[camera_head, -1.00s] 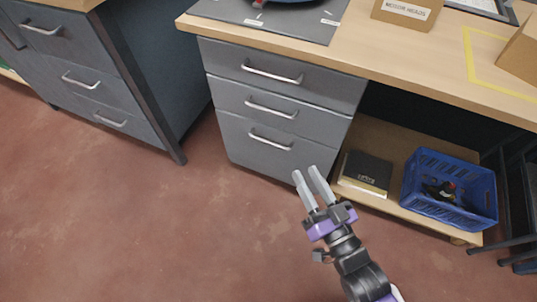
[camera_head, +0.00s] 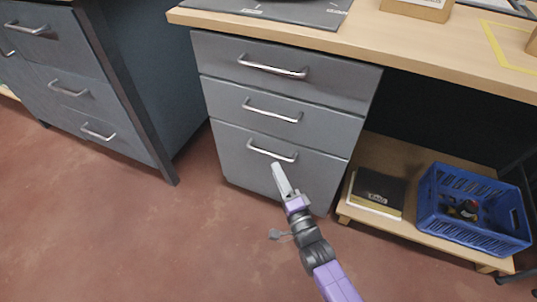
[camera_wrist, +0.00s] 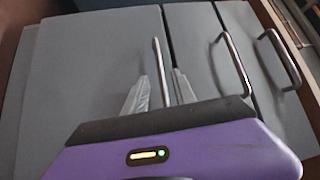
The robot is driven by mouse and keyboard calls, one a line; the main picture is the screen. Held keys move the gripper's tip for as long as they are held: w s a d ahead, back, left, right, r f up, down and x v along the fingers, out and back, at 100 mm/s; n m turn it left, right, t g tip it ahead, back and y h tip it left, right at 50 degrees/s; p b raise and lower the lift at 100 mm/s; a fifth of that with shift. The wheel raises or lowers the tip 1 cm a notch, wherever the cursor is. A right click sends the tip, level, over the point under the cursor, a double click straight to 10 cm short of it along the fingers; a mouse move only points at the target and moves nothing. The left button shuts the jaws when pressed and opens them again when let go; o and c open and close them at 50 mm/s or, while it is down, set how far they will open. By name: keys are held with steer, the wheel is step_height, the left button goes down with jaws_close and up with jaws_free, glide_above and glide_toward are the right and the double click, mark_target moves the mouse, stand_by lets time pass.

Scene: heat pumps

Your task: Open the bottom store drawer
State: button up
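The bottom drawer (camera_head: 240,163) of the grey unit under the bench is closed, its front flush with the drawers above. Its silver bar handle (camera_head: 271,151) lies across the upper part of the front. My gripper (camera_head: 279,168) is right in front of this handle, seen edge-on in the head view. In the wrist view my gripper (camera_wrist: 161,82) is open, with one finger on each side of the line of the bottom handle (camera_wrist: 159,65). The fingers are not closed on the bar. Whether the tips reach past it I cannot tell.
The middle drawer handle (camera_head: 271,111) and top drawer handle (camera_head: 272,66) are above. A low shelf (camera_head: 411,226) to the right holds a black box (camera_head: 379,188) and a blue crate (camera_head: 471,226). Another drawer cabinet (camera_head: 85,95) stands left. The floor in front is clear.

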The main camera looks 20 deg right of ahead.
mark_target(269, 154)
steer(key=shift+w+r+b, duration=0.2)
steer(key=shift+w+b, duration=0.25)
steer(key=shift+w, duration=0.8)
steer(key=shift+w+r+b, duration=0.15)
steer(key=shift+w+b, duration=0.3)
steer(key=shift+w, duration=0.85)
steer(key=shift+w+r+b, duration=0.2)
steer(key=shift+w+b, duration=0.25)
steer(key=shift+w, duration=0.8)
jaws_close()
